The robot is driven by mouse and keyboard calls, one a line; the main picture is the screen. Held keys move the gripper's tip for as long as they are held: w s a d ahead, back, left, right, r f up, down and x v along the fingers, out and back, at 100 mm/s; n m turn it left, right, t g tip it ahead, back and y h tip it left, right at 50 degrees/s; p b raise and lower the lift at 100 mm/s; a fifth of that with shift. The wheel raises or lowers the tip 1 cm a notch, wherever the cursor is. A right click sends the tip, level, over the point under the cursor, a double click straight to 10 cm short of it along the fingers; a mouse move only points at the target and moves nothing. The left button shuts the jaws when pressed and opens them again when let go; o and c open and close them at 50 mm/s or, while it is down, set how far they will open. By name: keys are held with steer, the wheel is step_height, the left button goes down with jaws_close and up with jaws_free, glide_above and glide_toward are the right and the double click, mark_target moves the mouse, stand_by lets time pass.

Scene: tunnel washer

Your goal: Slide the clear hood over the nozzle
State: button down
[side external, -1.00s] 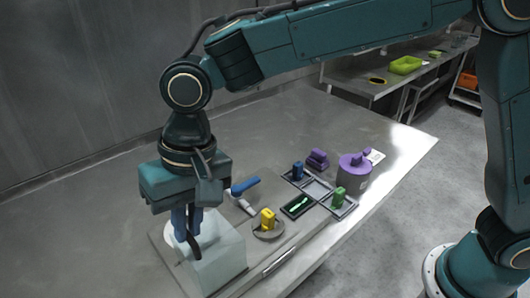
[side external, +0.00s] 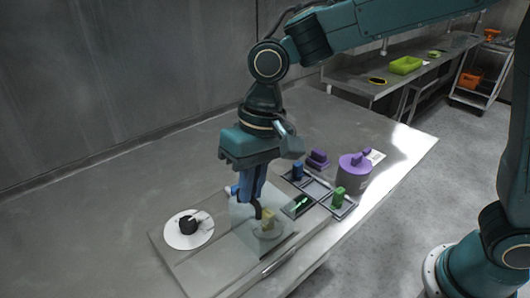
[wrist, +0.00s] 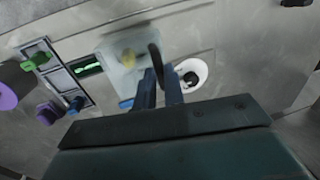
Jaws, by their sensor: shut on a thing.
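The clear hood (side external: 243,222) is a see-through box with a dark curved handle. My gripper (side external: 254,196) is shut on that handle, and the hood hangs below and beside the fingers. In the wrist view the hood (wrist: 112,48) shows as a pale square with my gripper (wrist: 158,82) at its edge. A black rounded piece with a pale spout, seemingly the nozzle (side external: 187,225), sits on a white disc (side external: 178,241) left of the hood, uncovered. A yellow block (side external: 267,217) shows through the hood; I cannot tell whether the hood's lower edge clears it.
Right of the hood are a tray (side external: 318,188) with blue and green blocks and a glowing green strip, a purple block (side external: 317,158) and a purple-lidded canister (side external: 354,175). A blue tool (wrist: 126,103) is partly hidden by my gripper. The table left of the white disc is clear.

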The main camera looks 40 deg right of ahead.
mark_target(271, 196)
steer(key=shift+d, duration=1.05)
steer(key=c, duration=1.5)
jaws_free()
steer(key=shift+r, duration=0.1)
steer(key=shift+r, duration=0.45)
steer(key=d+r, duration=0.1)
steer(key=r, duration=0.7)
steer(key=d+r, duration=0.1)
steer(key=r, duration=0.3)
steer(key=shift+d+r, duration=0.25)
steer(key=shift+d, duration=0.1)
